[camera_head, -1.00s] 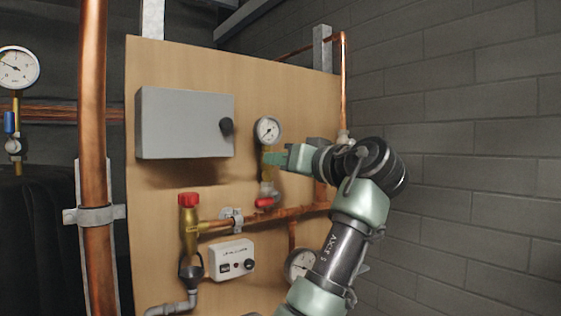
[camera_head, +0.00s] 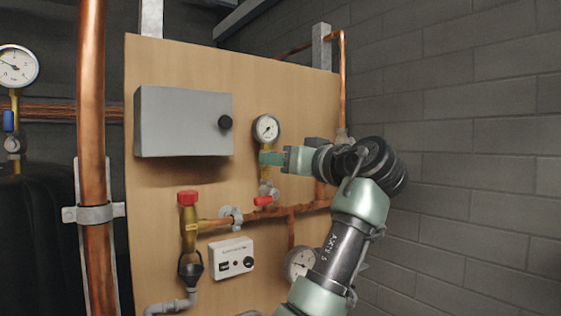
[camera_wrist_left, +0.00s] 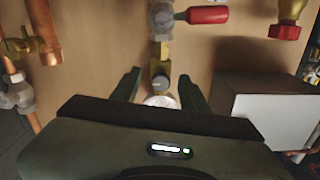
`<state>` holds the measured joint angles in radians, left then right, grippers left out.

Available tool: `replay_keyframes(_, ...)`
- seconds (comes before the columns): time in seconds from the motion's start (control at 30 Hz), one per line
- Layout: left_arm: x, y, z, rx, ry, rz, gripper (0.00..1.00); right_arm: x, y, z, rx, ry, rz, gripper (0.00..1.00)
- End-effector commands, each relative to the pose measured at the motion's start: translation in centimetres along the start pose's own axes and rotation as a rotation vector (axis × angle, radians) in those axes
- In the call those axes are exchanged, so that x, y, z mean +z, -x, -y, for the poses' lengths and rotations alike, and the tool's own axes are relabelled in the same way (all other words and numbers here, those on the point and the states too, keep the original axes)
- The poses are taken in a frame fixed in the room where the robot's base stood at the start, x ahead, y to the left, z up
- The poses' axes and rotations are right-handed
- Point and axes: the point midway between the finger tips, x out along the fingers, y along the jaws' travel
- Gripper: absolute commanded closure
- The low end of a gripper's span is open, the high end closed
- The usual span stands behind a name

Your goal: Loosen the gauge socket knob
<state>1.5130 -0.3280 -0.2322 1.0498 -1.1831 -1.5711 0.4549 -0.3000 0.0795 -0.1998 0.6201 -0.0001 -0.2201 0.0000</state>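The round dial gauge (camera_head: 266,129) stands upright on the wooden board, above a brass socket. In the left wrist view, which is upside down, the grey gauge socket knob (camera_wrist_left: 160,82) faces me on the brass socket. In the head view my gripper hides it. My left gripper (camera_wrist_left: 159,75) is open, one dark finger on each side of the knob, with visible gaps. It also shows in the head view (camera_head: 272,158), in front of the socket below the dial. My right gripper is not in view.
A grey box (camera_head: 183,122) with a black knob is left of the gauge. A red valve lever (camera_head: 263,201) and copper pipe (camera_head: 283,212) lie below. A white control box (camera_head: 231,259) and a second gauge (camera_head: 300,263) sit lower. A brick wall (camera_head: 480,150) is at right.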

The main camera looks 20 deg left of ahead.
Motion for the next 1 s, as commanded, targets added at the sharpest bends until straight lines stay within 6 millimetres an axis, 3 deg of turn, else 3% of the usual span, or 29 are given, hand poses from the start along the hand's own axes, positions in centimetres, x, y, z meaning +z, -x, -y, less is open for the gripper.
replay_keyframes(0.23,-0.1,0.8,0.0,0.0,0.002,-0.005,0.55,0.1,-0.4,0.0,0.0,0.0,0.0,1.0)
replay_keyframes(0.5,0.2,5.2,-0.1,0.002,0.001,-0.004,0.55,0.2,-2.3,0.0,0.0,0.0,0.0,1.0)
replay_keyframes(0.7,0.0,7.5,0.0,0.0,0.0,-0.003,0.55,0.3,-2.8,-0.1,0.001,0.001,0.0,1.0)
replay_keyframes(1.0,0.0,7.9,0.0,0.0,0.0,-0.001,0.55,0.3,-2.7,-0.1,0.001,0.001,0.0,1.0)
